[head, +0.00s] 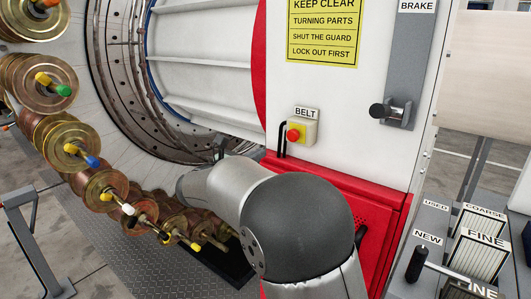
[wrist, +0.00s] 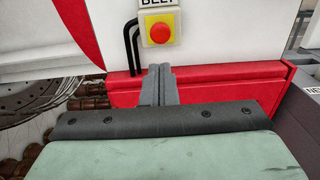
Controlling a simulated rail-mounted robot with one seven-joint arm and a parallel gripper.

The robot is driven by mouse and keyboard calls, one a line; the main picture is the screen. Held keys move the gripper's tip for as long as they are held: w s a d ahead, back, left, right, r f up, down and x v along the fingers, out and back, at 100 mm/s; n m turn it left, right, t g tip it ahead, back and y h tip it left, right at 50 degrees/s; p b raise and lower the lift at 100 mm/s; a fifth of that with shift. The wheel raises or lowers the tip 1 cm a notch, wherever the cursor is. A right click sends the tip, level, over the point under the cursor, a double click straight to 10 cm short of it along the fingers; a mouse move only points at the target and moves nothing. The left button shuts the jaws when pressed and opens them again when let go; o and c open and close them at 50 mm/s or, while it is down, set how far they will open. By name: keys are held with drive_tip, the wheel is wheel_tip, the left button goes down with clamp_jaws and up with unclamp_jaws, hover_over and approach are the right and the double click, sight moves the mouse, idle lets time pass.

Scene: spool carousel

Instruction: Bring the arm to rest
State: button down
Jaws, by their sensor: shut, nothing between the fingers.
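My arm reaches in from the bottom of the head view, bent at a dark rounded joint, with its grey forearm pointing left toward the carousel. My gripper (wrist: 158,84) shows in the wrist view, with its two grey fingers together and nothing between them. The fingers appear just below and left of the yellow BELT box with its red button (wrist: 159,32), in front of the red lower panel. I cannot tell how close they are to it. In the head view the gripper is mostly hidden behind my arm.
The BELT button (head: 295,134) is on the white machine panel, beside black bent rods. Copper spools with coloured tips (head: 85,155) ring the carousel at left. The brake lever (head: 390,110) is upper right; a labelled bin stand (head: 428,238) is lower right. Grey floor shows lower left.

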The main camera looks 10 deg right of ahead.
drive_tip(key=shift+s+a, duration=0.1)
drive_tip(key=shift+s, duration=0.05)
drive_tip(key=s+d+f+m+g+y+p, duration=0.1)
drive_tip(key=s+d+f+m+g, duration=0.25)
drive_tip(key=s, duration=0.25)
drive_tip(key=s+d+f+m+g+y+p, duration=0.1)
drive_tip(key=s+d+f+m+g+y, duration=0.15)
drive_tip(key=s+d+m, duration=0.3)
drive_tip(key=s+d+f+m+g+y, duration=0.1)
drive_tip(key=s+d+f+m+g, duration=0.25)
drive_tip(key=s, duration=0.35)
drive_tip(key=s+a+f+m+g+y+p, duration=0.1)
drive_tip(key=s+a+f+m+y, duration=0.1)
drive_tip(key=s+m, duration=0.5)
drive_tip(key=s+a+f+m+g+y+p, duration=0.1)
drive_tip(key=s+m+y, duration=0.5)
drive_tip(key=s, duration=0.7)
wheel_tip(320, 180, down, 4)
drive_tip(key=shift+a+r+m+g, duration=0.15)
drive_tip(key=shift+a+m+g, duration=0.35)
drive_tip(key=shift+a, duration=0.65)
drive_tip(key=shift+w+y, duration=0.1)
drive_tip(key=shift+y, duration=0.15)
